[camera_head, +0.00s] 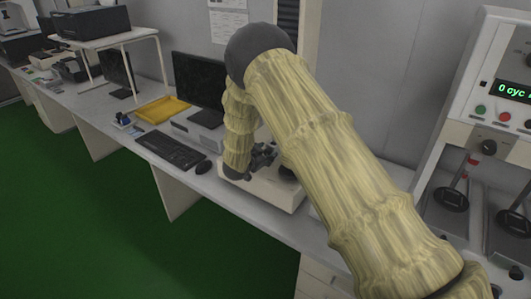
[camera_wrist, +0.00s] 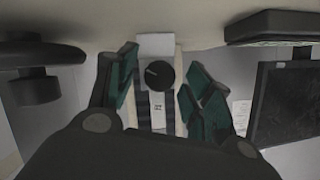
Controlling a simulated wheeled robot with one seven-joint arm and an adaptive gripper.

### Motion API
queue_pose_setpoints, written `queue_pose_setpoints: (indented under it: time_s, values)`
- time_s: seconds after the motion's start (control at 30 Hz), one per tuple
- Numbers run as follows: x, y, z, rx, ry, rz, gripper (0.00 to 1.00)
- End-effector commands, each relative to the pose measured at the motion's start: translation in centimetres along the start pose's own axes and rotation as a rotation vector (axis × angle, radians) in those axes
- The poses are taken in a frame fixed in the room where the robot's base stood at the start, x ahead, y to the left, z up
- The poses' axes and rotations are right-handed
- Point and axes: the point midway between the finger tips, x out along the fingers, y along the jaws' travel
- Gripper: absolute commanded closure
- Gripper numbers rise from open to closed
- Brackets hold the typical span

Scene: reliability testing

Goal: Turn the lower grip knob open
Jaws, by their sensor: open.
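A round black knob (camera_wrist: 159,75) with a pale pointer line sits on a narrow light-grey fixture (camera_wrist: 157,44), in the middle of the wrist view. I take it for the lower grip knob, though I cannot be sure. A small white label (camera_wrist: 158,108) is beside it. My gripper (camera_wrist: 160,85) is open, with one green-padded finger on each side of the knob and visible gaps between. In the head view my gripper (camera_head: 262,156) is over a white bench machine (camera_head: 268,192); my arm hides much of that machine, and the knob cannot be made out there.
A dark monitor (camera_head: 199,79), keyboard (camera_head: 170,150), mouse (camera_head: 204,167) and yellow tray (camera_head: 162,109) are on the bench left of my gripper. A white test machine (camera_head: 487,140) with a green display stands at right. A dark round part (camera_wrist: 38,88) is at left in the wrist view.

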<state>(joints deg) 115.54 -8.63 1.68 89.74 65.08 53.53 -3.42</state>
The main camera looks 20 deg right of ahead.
Motion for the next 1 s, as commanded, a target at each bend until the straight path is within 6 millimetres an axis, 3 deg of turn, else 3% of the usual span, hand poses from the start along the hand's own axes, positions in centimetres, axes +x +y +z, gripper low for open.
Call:
queue_pose_setpoints:
  time_s: [0.33, 0.5, 0.6, 1.0]
  values:
    - [0.28, 0.04, 0.01, 0.0, 0.0, 0.0, 0.51]
    - [0.27, 0.03, 0.01, 0.0, 0.0, 0.0, 0.82]
    - [0.27, 0.04, 0.01, 0.0, 0.0, 0.0, 0.94]
    - [0.25, -0.05, -0.05, -0.057, 0.0, 0.024, 0.94]
